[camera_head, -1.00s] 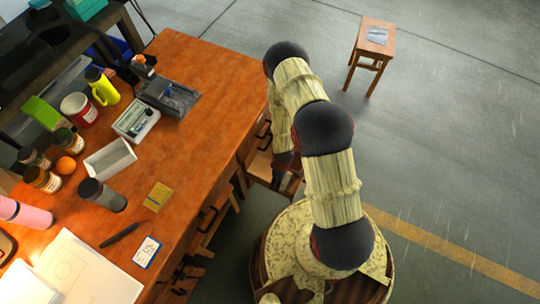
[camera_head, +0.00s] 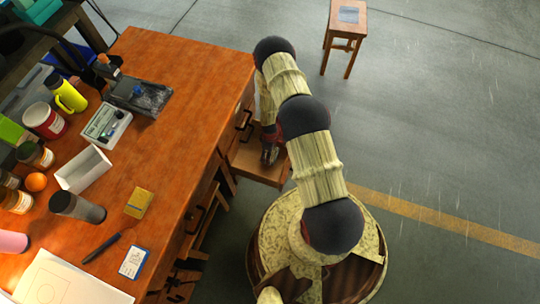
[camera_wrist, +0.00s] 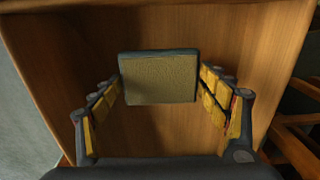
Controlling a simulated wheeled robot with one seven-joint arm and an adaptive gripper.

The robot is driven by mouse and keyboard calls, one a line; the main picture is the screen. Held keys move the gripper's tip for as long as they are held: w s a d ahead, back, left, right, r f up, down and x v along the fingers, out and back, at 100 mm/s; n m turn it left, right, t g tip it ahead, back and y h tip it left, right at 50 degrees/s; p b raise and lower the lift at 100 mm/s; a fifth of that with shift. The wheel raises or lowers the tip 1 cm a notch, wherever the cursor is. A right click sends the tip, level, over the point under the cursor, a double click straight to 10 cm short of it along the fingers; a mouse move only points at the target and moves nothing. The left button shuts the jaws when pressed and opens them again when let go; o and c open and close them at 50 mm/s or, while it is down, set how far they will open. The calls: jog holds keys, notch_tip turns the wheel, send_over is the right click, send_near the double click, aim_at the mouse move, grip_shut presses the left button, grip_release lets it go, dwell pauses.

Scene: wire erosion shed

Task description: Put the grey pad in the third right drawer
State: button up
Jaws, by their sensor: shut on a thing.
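The grey pad (camera_wrist: 158,76) is a flat, square block with an olive-grey face and a darker edge. My gripper (camera_wrist: 160,84) is shut on it, with a finger at each side in the wrist view. The pad is over the bare wooden inside of an open drawer (camera_wrist: 150,130); I cannot tell whether it touches the bottom. In the head view the drawer (camera_head: 250,166) sticks out of the desk's right side. My gripper (camera_head: 269,152) points down into it there, and the pad is hidden. I cannot tell the drawer's number for sure.
The wooden desk (camera_head: 185,100) holds a yellow block (camera_head: 139,203), a dark cup (camera_head: 77,207), a white tray (camera_head: 82,168) and several jars. Other drawer fronts with handles line its right side. A stool (camera_head: 346,22) stands at the back. The floor to the right is clear.

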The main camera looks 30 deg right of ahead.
jog(key=shift+w+d+f+b, duration=0.1)
jog(key=shift+f+b, duration=0.25)
jog(key=shift+f, duration=0.6)
jog(key=shift+w+d+f+b, duration=0.1)
jog(key=shift+f+b, duration=0.25)
jog(key=shift+f, duration=0.55)
jog(key=shift+f, duration=0.1)
jog(key=o, duration=1.5)
notch_tip(320, 180, up, 12)
jog(key=p, duration=0.4)
jog(key=shift+p, duration=0.35)
